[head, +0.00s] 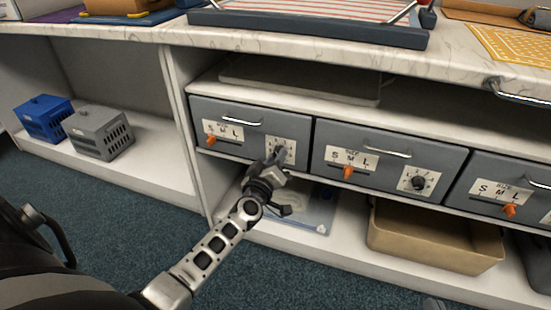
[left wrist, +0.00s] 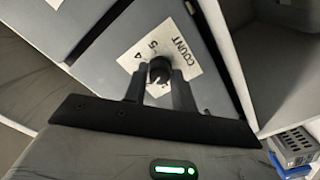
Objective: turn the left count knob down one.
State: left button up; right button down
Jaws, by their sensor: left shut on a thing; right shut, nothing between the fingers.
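The left count knob is a dark round knob on a white card marked COUNT, on the front of the left grey drawer (head: 240,147). In the left wrist view the knob (left wrist: 160,69) sits between the two dark fingers of my left gripper (left wrist: 159,88), with the digits 4 and 5 showing beside it. My left gripper (head: 278,155) is shut on the knob. In the head view the gripper covers much of the knob and its card (head: 291,129), so the pointer's setting cannot be read.
An orange size lever (head: 211,139) is left of the knob, and a bar handle (head: 243,122) above it. The middle drawer has its own lever (head: 348,172) and count knob (head: 418,183). A tan bin (head: 432,238) stands below. Blue (head: 45,118) and grey (head: 98,133) crates stand left.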

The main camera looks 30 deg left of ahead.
pick_arm(q)
jog(key=shift+n, duration=0.5)
jog(key=o, duration=1)
pick_arm(e)
jog(key=shift+r, duration=0.1)
pick_arm(q)
jog(key=p+v, duration=0.3)
jog(key=v, duration=1.3)
jog(key=shift+d, duration=0.15)
pick_arm(e)
jog(key=shift+d+f+n+g+h, duration=0.3)
jog(key=shift+d+f+g+h, duration=0.2)
jog(key=shift+d+f+h, duration=0.15)
jog(key=shift+a+f, duration=0.1)
